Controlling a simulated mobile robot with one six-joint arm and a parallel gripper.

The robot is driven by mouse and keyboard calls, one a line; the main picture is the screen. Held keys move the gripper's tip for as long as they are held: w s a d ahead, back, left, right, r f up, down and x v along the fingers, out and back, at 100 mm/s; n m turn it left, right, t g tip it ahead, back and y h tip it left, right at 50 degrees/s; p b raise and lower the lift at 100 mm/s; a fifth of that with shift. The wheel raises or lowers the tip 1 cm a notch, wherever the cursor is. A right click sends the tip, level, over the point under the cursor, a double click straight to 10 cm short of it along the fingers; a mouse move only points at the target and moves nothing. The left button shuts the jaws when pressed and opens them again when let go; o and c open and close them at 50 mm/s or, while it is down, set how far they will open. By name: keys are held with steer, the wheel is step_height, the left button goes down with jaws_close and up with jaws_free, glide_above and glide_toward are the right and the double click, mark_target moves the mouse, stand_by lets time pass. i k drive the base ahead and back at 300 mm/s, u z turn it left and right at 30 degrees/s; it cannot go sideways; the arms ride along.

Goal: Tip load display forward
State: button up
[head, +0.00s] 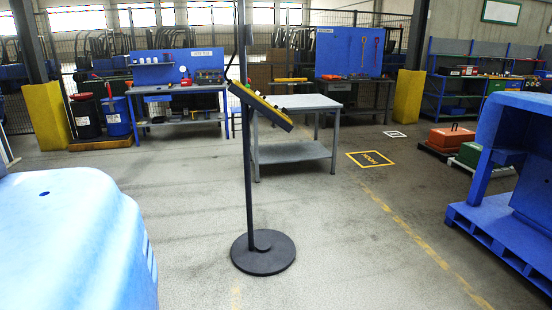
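A dark stand (248,185) with a round black base (263,253) stands upright on the floor near the middle of the head view. A tilted panel (261,107) with a yellow face edge and small coloured controls is mounted on its post; it slopes down to the right. A small dark part (248,35) shows near the top of the post. No part is labelled as the load display, so I cannot tell which of these it is. My gripper is not in view.
A large blue rounded body (75,240) fills the lower left. A blue structure on a pallet (500,232) stands at the right. A grey table (297,102) is behind the stand. Blue workbenches (180,88) line the back. The floor around the base is clear.

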mark_target(250, 43)
steer(key=u, duration=0.25)
steer(key=i, duration=1.3)
steer(key=u, duration=0.2)
